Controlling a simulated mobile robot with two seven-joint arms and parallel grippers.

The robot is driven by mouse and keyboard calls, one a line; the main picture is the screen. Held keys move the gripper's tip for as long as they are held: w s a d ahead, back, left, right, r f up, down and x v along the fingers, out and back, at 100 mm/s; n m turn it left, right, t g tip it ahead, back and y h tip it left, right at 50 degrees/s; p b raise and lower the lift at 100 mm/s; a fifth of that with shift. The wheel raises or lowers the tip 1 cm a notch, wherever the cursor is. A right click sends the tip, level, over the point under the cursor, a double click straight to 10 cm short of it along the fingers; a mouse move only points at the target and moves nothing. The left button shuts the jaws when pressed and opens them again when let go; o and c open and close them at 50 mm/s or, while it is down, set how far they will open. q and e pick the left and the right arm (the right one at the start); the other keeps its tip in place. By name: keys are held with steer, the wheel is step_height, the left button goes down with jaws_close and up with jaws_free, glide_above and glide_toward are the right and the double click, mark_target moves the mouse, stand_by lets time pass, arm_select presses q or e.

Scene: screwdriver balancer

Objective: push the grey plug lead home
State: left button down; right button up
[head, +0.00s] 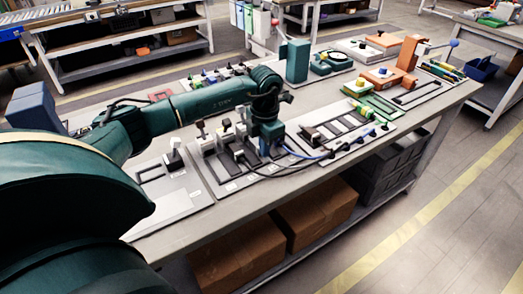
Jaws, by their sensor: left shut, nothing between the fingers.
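My left gripper (267,152) is shut and empty. It points down over the light grey connector board (226,188) near the table's front edge. Several grey and dark plugs stand on this board, just left of the gripper. A dark grey lead (268,175) curves from the plugs toward the right along the board's front; I take it as the grey plug lead. Its plug end is small and partly crowded by its neighbours, so I cannot tell how deep it sits. A blue lead (297,153) runs right from beside the gripper. My right gripper is out of view.
A board with a black frame (340,130) lies to the right, and a pale board (165,190) to the left. Green and orange fixtures (408,53) stand farther back right. Cardboard boxes (232,258) and a dark crate (385,170) sit below the tabletop.

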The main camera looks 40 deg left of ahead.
arm_select(q)
steer(key=shift+w+a, duration=0.1)
steer(key=shift+a, duration=0.15)
steer(key=shift+d, duration=0.1)
steer(key=shift+s+d, duration=0.25)
steer(key=shift+d, duration=0.25)
step_height(320, 180, up, 7)
steer(key=p, duration=0.5)
stand_by(0.3)
